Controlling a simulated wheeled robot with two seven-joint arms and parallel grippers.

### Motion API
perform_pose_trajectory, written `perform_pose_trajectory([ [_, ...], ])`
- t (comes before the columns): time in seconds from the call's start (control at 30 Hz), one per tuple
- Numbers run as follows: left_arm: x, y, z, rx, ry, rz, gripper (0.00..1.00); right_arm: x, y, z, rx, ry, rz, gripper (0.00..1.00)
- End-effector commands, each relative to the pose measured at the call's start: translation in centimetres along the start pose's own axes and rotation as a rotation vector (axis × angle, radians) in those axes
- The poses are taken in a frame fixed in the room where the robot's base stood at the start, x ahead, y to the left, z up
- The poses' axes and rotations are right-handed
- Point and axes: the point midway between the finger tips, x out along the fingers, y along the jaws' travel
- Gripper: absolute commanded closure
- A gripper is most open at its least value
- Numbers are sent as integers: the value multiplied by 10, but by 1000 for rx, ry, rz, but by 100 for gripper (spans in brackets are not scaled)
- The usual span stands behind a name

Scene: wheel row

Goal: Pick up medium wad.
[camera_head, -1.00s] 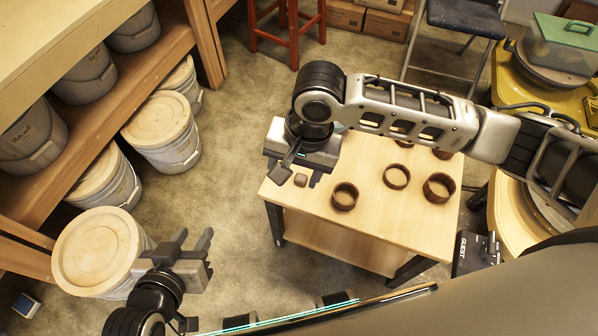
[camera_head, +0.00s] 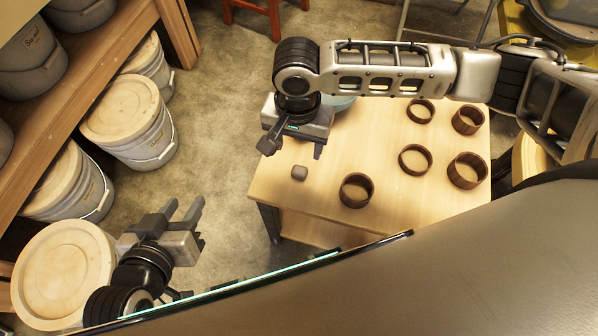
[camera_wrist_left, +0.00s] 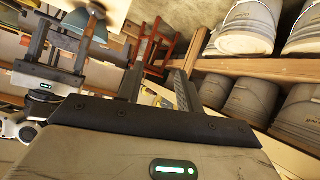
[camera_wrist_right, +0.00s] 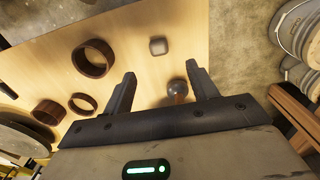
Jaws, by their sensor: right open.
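A small grey-brown wad (camera_head: 299,172) lies on the light wooden table (camera_head: 330,205), near its left edge. It also shows in the right wrist view (camera_wrist_right: 158,46), ahead of the fingertips.
Several brown rings stand on the table, one (camera_head: 356,191) right of the wad. Lidded buckets (camera_head: 62,270) stand left.

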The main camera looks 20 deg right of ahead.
Motion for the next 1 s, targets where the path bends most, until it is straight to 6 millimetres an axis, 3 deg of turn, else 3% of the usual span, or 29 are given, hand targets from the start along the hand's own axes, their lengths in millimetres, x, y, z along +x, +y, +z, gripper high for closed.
perform_pose_trajectory([
  [0.03, 9, -2, 11, 1, -18, 3, 64, 15, 0, 0, 1, -1, 2, 42],
  [0.13, 18, -3, 21, 0, -43, 11, 64, 32, 0, 0, 0, 1, 1, 42],
  [0.43, 29, -2, 29, -1, -63, 24, 64, 56, 0, 1, -1, 1, -1, 42],
  [0.7, 48, 2, 56, -11, -121, 52, 64, 94, 3, 3, -1, 2, -1, 42],
  [1.0, 53, 0, 52, -8, -124, 54, 64, 99, 3, 3, -1, 1, -2, 42],
])
